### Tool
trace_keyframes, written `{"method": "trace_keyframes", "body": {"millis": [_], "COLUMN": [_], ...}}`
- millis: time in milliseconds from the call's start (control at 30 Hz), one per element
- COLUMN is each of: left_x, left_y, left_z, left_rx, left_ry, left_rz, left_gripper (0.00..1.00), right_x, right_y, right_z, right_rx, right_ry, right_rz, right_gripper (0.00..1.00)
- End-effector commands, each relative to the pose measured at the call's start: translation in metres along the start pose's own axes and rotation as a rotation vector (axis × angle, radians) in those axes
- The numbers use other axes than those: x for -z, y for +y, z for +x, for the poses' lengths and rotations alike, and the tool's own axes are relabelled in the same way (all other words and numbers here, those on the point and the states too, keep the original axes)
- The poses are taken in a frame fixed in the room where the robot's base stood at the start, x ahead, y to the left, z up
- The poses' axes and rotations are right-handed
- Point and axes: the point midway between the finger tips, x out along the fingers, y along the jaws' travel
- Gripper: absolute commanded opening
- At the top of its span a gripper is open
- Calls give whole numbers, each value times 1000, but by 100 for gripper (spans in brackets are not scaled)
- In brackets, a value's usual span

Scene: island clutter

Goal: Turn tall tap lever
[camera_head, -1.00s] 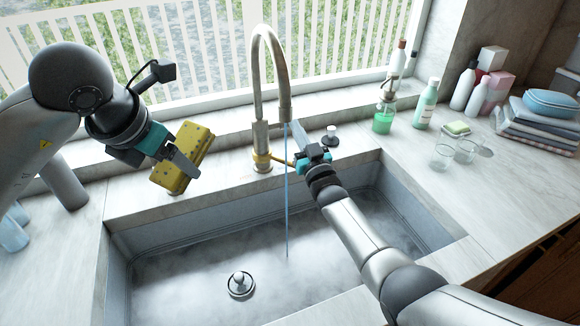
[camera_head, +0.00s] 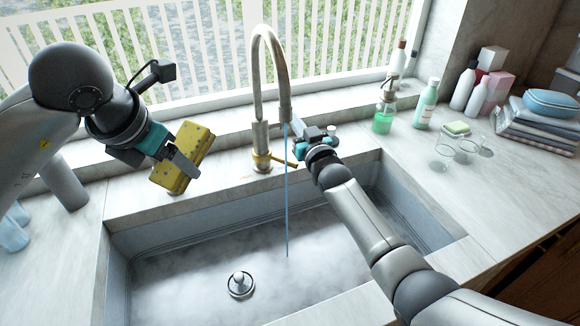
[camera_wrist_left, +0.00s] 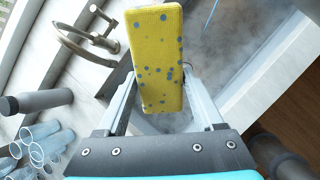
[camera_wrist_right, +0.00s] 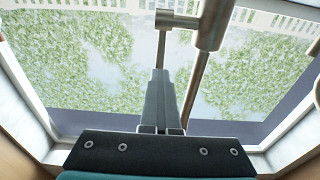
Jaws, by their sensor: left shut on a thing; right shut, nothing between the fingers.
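The tall metal tap (camera_head: 268,85) stands behind the sink with an arched spout. A blue stream of water (camera_head: 286,205) falls from its spout into the sink. Its brass-yellow lever (camera_head: 281,161) sticks out to the right from the low part of the body. My right gripper (camera_head: 302,133) is shut and empty, just above and right of the lever. In the right wrist view, its fingers (camera_wrist_right: 161,100) point at metal tap parts (camera_wrist_right: 205,28); contact cannot be told. My left gripper (camera_head: 178,160) is shut on a yellow sponge with blue spots (camera_head: 183,158), left of the tap.
The sink (camera_head: 180,228) holds a round plug (camera_head: 240,284). A green soap bottle (camera_head: 384,118) and other bottles stand at the back right.

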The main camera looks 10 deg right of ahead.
Motion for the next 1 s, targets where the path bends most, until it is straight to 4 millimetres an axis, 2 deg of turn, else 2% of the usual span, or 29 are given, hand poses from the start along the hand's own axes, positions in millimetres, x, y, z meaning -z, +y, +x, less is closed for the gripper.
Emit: {"method": "trace_keyframes", "body": {"millis": [267, 767, 1000], "left_x": [0, 0, 0], "left_y": [0, 0, 0], "left_z": [0, 0, 0], "left_rx": [0, 0, 0], "left_ry": [-1, -1, 0], "left_rz": [0, 0, 0], "left_gripper": [14, 14, 14], "right_x": [13, 16, 25], "right_y": [1, 0, 0], "right_z": [10, 14, 25], "right_rx": [1, 0, 0], "right_ry": [-125, -187, -310], "right_rz": [-3, -1, -1], "right_gripper": [0, 0, 0]}}
